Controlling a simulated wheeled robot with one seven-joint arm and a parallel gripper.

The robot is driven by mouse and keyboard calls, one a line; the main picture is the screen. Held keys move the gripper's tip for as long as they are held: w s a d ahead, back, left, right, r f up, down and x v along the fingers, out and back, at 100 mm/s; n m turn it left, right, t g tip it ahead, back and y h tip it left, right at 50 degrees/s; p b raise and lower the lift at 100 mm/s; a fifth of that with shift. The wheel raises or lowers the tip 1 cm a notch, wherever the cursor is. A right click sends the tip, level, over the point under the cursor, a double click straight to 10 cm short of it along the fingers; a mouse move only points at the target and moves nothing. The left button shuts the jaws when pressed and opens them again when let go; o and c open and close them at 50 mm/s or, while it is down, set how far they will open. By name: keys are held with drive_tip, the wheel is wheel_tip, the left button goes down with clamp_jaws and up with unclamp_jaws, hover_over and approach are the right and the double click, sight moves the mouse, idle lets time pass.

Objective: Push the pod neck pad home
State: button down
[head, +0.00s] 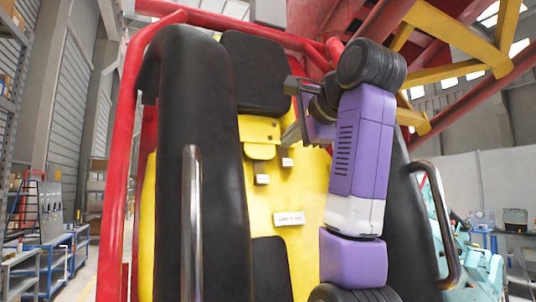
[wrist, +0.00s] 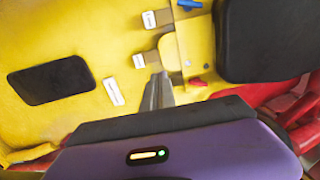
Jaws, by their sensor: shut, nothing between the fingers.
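The black pad at the top of the seat, which looks like the neck pad (head: 255,72), sits above a yellow bracket (head: 258,130) on the yellow seat back. In the wrist view the black pad (wrist: 268,38) is at the upper right, beside the yellow bracket (wrist: 197,45). My gripper (head: 287,136) is shut and empty, in front of the seat back just right of the bracket. In the wrist view my gripper (wrist: 159,78) points toward the small labelled brackets, apart from the black pad. Whether the fingertips touch anything cannot be told.
Thick black side bolsters (head: 200,170) and steel grab handles (head: 192,225) flank the seat. A red tube frame (head: 112,190) surrounds it. A lower black pad (head: 269,268) and a white label plate (head: 289,219) are on the yellow back. A small blue part (wrist: 189,4) shows in the wrist view.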

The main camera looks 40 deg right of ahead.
sight(264, 159)
drive_tip(key=p+x, duration=0.4)
drive_tip(key=x, duration=0.6)
drive_tip(key=shift+w+d, duration=0.1)
drive_tip(key=shift+w, duration=0.15)
drive_tip(key=shift+w+d+f+p, duration=0.2)
drive_tip(key=shift+w+p, duration=0.1)
drive_tip(key=shift+w, duration=0.3)
drive_tip(key=shift+s, duration=0.1)
